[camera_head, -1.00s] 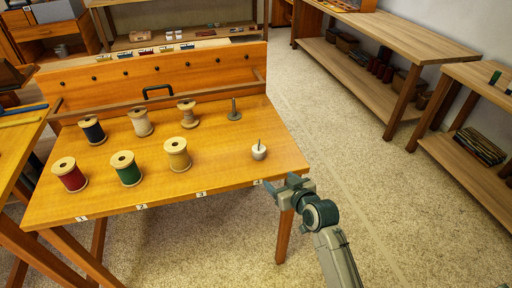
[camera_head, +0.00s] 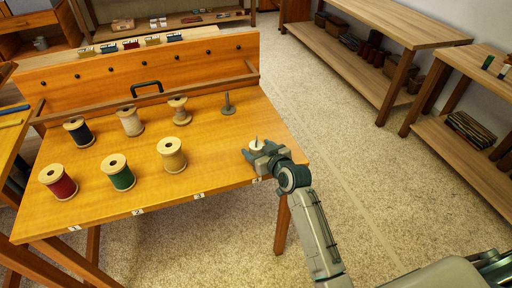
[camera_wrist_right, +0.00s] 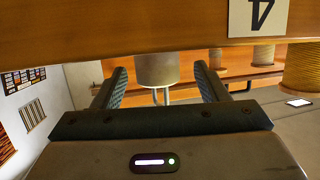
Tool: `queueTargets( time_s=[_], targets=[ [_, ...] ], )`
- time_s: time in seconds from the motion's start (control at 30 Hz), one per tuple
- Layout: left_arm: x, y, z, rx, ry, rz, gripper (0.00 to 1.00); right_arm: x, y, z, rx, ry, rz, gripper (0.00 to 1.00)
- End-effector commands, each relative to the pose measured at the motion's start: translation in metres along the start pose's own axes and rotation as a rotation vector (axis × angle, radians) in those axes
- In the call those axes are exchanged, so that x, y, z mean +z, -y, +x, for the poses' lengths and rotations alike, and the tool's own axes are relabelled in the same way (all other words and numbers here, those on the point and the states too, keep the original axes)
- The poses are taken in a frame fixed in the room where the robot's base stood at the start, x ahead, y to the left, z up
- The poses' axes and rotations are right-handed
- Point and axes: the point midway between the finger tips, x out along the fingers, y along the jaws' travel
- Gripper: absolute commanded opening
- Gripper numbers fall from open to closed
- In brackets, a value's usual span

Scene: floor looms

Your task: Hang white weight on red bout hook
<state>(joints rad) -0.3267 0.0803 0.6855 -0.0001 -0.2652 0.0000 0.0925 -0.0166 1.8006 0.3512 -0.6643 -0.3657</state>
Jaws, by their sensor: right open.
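The white weight (camera_head: 256,144) stands on the front right of the orange wooden table, with a thin pin rising from its top. My right gripper (camera_head: 262,152) is open at the weight, partly covering it in the head view. In the right wrist view the white weight (camera_wrist_right: 157,68) shows between the two spread fingers of my right gripper (camera_wrist_right: 160,82), with a gap on each side. My left gripper is not in view.
Spools in red (camera_head: 58,182), green (camera_head: 117,172), tan (camera_head: 171,154) and other colours stand on the table's left and middle. A grey pin on a base (camera_head: 228,104) stands behind the weight. Number labels line the front edge. Shelves (camera_head: 370,60) stand right; carpet between is clear.

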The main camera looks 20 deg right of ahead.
Motion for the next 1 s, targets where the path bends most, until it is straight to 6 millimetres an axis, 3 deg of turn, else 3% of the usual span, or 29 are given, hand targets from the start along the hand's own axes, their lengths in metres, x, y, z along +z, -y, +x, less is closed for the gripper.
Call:
queueTargets(
  time_s=[0.23,0.4,0.57,0.87,1.0],
  targets=[
    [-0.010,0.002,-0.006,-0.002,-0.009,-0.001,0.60,-0.001,-0.002,0.033,0.000,0.000,0.001,0.67],
    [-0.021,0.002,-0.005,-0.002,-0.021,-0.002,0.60,0.000,-0.002,0.039,0.001,-0.001,0.000,0.67],
    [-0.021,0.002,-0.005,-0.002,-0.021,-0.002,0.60,0.000,-0.002,0.038,0.001,-0.001,0.000,0.65],
    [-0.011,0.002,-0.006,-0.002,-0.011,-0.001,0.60,0.000,-0.002,0.038,0.001,0.000,0.000,0.06],
    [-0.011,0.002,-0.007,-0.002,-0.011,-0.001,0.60,-0.001,-0.002,0.038,0.001,-0.004,0.000,0.02]
  ],
)
